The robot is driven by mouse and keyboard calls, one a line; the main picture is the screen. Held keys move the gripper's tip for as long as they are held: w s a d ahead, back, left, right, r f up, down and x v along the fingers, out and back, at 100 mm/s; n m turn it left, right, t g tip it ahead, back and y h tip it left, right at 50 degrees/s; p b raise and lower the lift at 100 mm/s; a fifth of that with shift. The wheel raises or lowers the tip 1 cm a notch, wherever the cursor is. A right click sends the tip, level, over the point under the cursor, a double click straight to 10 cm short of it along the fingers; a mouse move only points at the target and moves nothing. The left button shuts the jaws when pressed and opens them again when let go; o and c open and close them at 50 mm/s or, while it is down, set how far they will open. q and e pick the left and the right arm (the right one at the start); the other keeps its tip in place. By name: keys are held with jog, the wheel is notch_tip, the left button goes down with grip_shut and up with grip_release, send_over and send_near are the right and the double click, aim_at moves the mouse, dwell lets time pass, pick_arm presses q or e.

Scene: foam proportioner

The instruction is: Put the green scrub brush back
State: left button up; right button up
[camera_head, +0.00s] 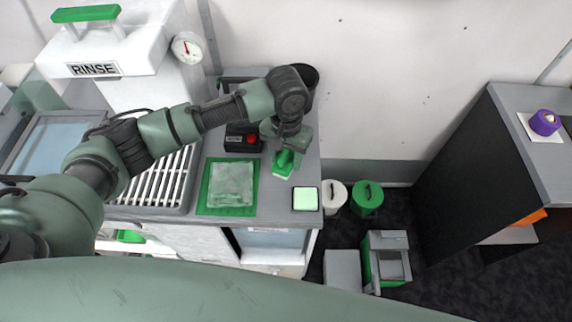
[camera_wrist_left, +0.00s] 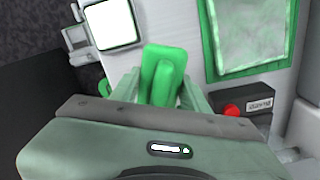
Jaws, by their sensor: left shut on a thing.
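The green scrub brush (camera_head: 283,163) is at the right part of the grey counter, beside the green mat. My left gripper (camera_head: 287,148) reaches down over it and is shut on it. In the left wrist view the green brush (camera_wrist_left: 163,75) shows between the fingers. I cannot tell whether the brush touches the counter. A green mat (camera_head: 204,207) with a clear, wet-looking sheet on it lies left of the brush; the mat also shows in the left wrist view (camera_wrist_left: 211,45). My right gripper is not in view.
A pale green square pad (camera_head: 305,199) lies at the counter's front right corner. A black box with a red button (camera_head: 251,139) stands behind the mat. A slatted drain rack (camera_head: 160,180) is at left. White and green buckets (camera_head: 366,198) stand on the floor.

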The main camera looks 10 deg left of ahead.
aim_at(286, 150)
pick_arm(q)
notch_tip(286, 150, down, 4)
jog(key=shift+f+p, duration=0.1)
jog(key=shift+p, duration=0.2)
jog(key=shift+f, duration=0.15)
jog(key=shift+f, duration=0.15)
jog(key=o, duration=1.2)
notch_tip(286, 150, up, 12)
jog(key=shift+r+b, duration=0.15)
jog(key=shift+b, duration=1)
